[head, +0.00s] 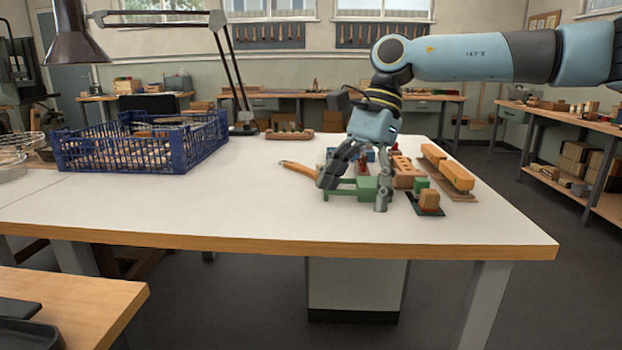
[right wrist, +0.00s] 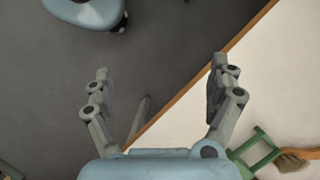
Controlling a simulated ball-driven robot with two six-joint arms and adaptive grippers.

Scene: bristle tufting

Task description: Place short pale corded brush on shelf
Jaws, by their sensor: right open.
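A brush shows at the lower right edge of the right wrist view, with brown bristles (right wrist: 291,161) and part of an orange-brown wooden handle. In the head view an orange-brown handle (head: 298,169) lies on the white table, its right end hidden by my right gripper. I cannot tell its length or see a cord. My right gripper (head: 355,190) points down over the table's front part, fingers spread and empty. In the right wrist view its fingertips (right wrist: 160,70) stand apart over floor and table edge, with the brush outside them. My left gripper is not in view.
A green frame (head: 366,186) stands beside my right gripper; it also shows in the wrist view (right wrist: 257,152). Wooden blocks (head: 448,168) stand right of it. A blue crate (head: 135,160) is at the left. The white table (head: 240,205) is clear between. A side bench (head: 575,178) has a lower shelf.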

